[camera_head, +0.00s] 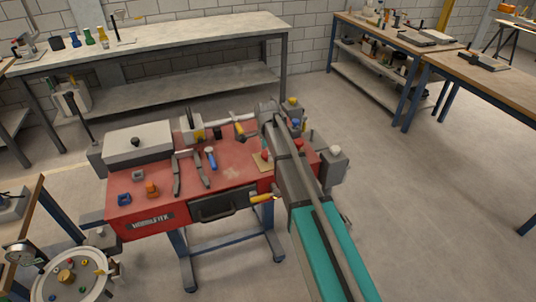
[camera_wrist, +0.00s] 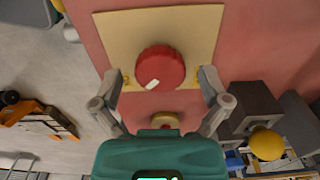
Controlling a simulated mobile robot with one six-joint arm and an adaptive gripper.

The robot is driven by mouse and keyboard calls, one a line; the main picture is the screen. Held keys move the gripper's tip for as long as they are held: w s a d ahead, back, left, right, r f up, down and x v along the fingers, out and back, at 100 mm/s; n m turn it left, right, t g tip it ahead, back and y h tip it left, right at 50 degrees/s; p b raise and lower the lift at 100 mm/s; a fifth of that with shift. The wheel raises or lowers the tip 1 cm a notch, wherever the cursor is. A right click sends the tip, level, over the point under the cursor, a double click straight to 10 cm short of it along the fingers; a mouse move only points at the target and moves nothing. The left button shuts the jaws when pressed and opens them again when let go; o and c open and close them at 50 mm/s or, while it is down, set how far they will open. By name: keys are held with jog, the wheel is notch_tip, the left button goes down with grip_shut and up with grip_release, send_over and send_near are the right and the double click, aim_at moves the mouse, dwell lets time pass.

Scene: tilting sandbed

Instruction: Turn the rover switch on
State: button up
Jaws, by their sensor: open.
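A round red knob (camera_wrist: 161,68) with a white mark on its lower left edge sits on a pale square plate (camera_wrist: 110,35) in the wrist view; I take it for the rover switch. In the head view a small red knob (camera_head: 265,155) shows on a plate on the red bench, beside my arm. My gripper (camera_wrist: 160,77) is open, with one grey finger to each side of the knob. Gaps show between fingers and knob; I cannot tell how far above the plate the fingertips are. My arm hides the gripper in the head view.
The red bench (camera_head: 232,174) also holds a grey box (camera_head: 138,142), pliers (camera_head: 177,175), a blue-handled tool (camera_head: 211,158) and small blocks. A yellow ball (camera_wrist: 267,144) stands right of my gripper in the wrist view. A second, pale round knob (camera_wrist: 165,120) shows just below the plate.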

aim_at(267, 153)
jog(key=shift+n, duration=0.5)
jog(key=n, duration=0.3)
jog(key=shift+n, duration=0.3)
jog(key=n, duration=0.4)
jog(key=shift+n, duration=0.4)
jog(key=n, duration=0.8)
jog(key=shift+n, duration=0.4)
notch_tip(267, 153, up, 14)
jog(key=p, duration=1.4)
jog(key=s+d+f+m+b, duration=0.1)
jog(key=s+d+f+b, duration=0.2)
jog(key=s+d, duration=0.4)
jog(key=s+d+f+m+b, duration=0.2)
jog(key=s+d, duration=0.4)
jog(key=s, duration=1.2)
jog(key=shift+s+d+f+m+b, duration=0.3)
jog(key=shift+s+d+f+b, duration=0.05)
jog(key=shift+f+b, duration=0.2)
